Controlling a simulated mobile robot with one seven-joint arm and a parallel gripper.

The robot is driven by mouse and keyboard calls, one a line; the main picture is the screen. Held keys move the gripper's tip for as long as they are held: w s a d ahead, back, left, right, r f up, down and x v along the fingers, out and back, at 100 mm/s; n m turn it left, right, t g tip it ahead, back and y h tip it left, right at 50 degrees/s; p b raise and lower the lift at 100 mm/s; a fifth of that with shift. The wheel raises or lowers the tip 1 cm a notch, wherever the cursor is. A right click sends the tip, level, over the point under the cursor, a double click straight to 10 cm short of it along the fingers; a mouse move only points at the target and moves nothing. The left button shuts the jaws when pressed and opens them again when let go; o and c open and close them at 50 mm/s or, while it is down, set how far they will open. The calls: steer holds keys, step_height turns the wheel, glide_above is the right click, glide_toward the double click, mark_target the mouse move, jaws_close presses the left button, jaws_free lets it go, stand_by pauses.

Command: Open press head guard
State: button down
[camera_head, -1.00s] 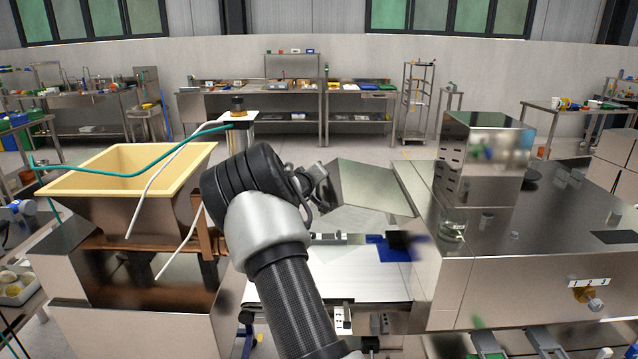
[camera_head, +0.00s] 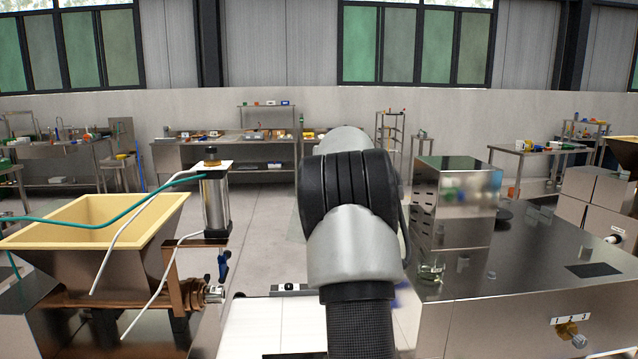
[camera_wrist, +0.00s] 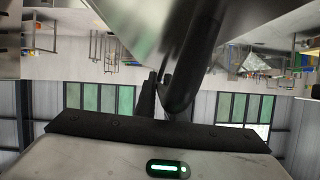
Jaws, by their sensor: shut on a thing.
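The press head guard (camera_wrist: 140,18) shows in the wrist view as a shiny metal panel across the top, with a dark bar (camera_wrist: 198,55) that looks like its handle. My gripper (camera_wrist: 160,92) is shut on this bar, close beside the panel. In the head view my raised arm hides the gripper and nearly all of the guard, so how far the guard is swung cannot be read there.
A cream hopper (camera_head: 60,237) with hoses and a metal cylinder (camera_head: 215,205) stands at the left. A shiny box (camera_head: 452,205) sits on the steel machine top (camera_head: 540,250) at the right. A white surface (camera_head: 262,325) lies between them. Open floor lies behind.

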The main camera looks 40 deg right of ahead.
steer(key=shift+s+d+r+m, duration=0.15)
steer(key=shift+s+d+r, duration=0.2)
steer(key=shift+d, duration=0.1)
steer(key=shift+s+d+r+m, duration=0.2)
steer(key=shift+d+r, duration=0.1)
steer(key=shift+d, duration=0.15)
steer(key=c, duration=1.8)
jaws_free()
steer(key=shift+c, duration=0.2)
steer(key=b+v, duration=0.4)
steer(key=v, duration=1.3)
steer(key=shift+s, duration=0.25)
steer(key=shift+d+r, duration=0.1)
steer(key=shift+d, duration=0.05)
